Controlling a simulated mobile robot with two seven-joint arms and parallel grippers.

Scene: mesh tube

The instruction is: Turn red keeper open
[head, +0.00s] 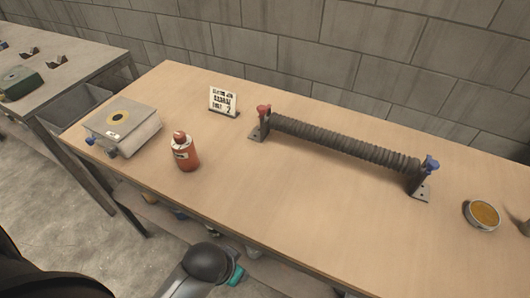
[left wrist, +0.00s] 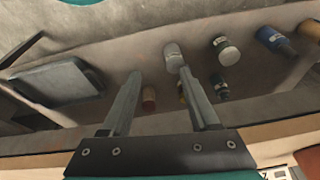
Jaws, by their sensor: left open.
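A dark ribbed mesh tube (head: 345,143) lies across the wooden table between two end brackets. The red keeper (head: 264,110) sits on top of the bracket at its left, far end. A blue keeper (head: 431,163) sits on the bracket at its right, near end. My left gripper (left wrist: 160,73) shows in the left wrist view with its two fingers apart and nothing between them. That view shows items below the table edge; neither keeper can be made out there. In the head view part of my arm is at the table's front edge, away from the tube. My right gripper is not seen.
A red bottle (head: 185,152), a grey box (head: 123,125) with a yellow ring and a printed card (head: 223,101) stand on the left of the table (head: 300,215). A round tin (head: 482,215) is at right. The front middle is clear. A block wall stands behind.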

